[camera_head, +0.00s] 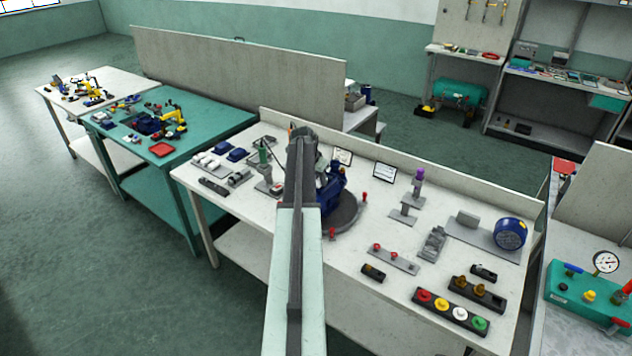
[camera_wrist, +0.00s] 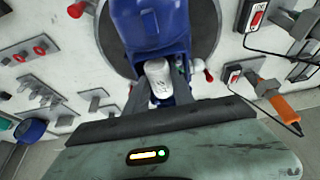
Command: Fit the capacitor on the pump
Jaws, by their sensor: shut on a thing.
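The blue pump (camera_head: 331,190) stands on a dark round plate (camera_head: 343,216) on the white bench, partly hidden behind my arm. In the wrist view the pump (camera_wrist: 150,25) fills the top middle. The capacitor (camera_wrist: 158,75), a short white cylinder, is between the dark fingers of my gripper (camera_wrist: 160,88), which is shut on it. The capacitor lies close against the pump's blue body; I cannot tell whether it is seated. My arm hides the capacitor and fingers in the head view.
Red knobs (camera_head: 332,233) stand at the plate's rim. Left of the pump are white parts (camera_head: 207,161) and a green-handled tool (camera_head: 264,152). To the right are a purple-topped stand (camera_head: 418,178), a blue round housing (camera_head: 510,234) and a button strip (camera_head: 450,311). An orange-handled tool (camera_wrist: 285,110) has a cable.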

